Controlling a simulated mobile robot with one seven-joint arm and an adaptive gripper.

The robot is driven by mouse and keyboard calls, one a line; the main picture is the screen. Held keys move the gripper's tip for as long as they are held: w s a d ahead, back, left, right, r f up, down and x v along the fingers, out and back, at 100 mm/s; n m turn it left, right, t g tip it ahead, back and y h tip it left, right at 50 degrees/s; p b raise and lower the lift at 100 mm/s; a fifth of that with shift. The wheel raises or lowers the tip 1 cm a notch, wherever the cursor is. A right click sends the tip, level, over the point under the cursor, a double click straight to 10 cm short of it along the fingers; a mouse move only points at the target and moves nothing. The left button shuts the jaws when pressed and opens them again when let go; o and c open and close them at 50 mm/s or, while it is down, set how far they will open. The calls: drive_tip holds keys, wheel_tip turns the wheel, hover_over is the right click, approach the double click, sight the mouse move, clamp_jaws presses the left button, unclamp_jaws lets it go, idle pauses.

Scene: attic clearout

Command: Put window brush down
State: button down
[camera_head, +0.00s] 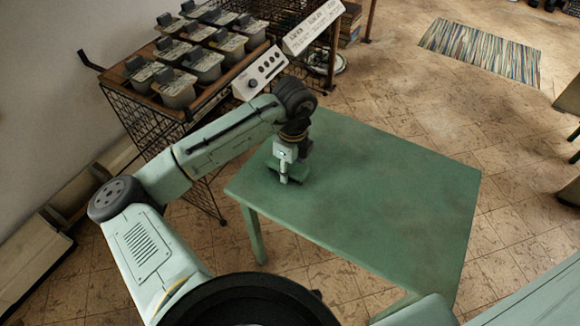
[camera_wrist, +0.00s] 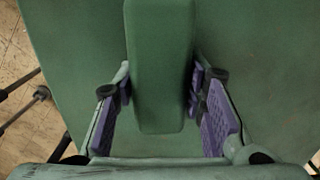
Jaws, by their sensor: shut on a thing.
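The window brush shows as a long green block (camera_wrist: 160,60) in the wrist view, pointing away from my wrist between two purple-padded fingers. My gripper (camera_wrist: 160,88) is shut on it, one finger on each side. In the head view my gripper (camera_head: 289,177) points down at the near left part of the green table (camera_head: 390,190). Only a small green part of the brush shows beside the gripper there, and its colour is close to the tabletop's. I cannot tell whether the brush touches the table.
The rest of the tabletop is bare. A wire rack (camera_head: 150,118) with several lidded tubs stands behind at the left, with a white control panel (camera_head: 260,73) at its edge. A striped rug (camera_head: 482,52) lies on the tiled floor at the back right.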

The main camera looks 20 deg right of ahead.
drive_tip(key=shift+s+f, duration=0.15)
drive_tip(key=shift+f, duration=0.3)
drive_tip(key=c, duration=1)
unclamp_jaws()
drive_tip(key=shift+f, duration=0.2)
wheel_tip(320, 180, up, 14)
drive_tip(key=shift+d+f+b, duration=0.15)
drive_tip(key=shift+f+b, duration=0.05)
drive_tip(key=shift+b, duration=0.1)
